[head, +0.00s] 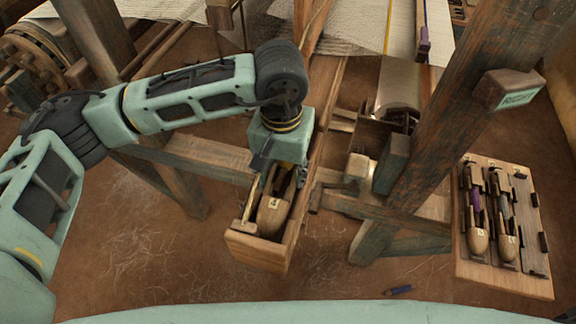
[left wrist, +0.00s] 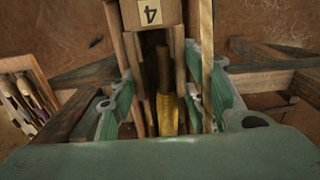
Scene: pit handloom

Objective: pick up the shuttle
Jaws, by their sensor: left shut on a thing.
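The shuttle (head: 271,216) is a wooden boat shape marked 4. The shuttle still appears low between the box walls. The far part of the shuttle is hidden under the gripper. My right gripper is out of view.
A wooden rack (head: 505,280) at the right holds two more shuttles (head: 478,240). A thick slanted post (head: 425,150) with a RIGHT sign (head: 517,98) stands between rack and box. A small purple-blue item (head: 399,290) lies on the floor. Cloth (head: 360,28) is stretched behind.

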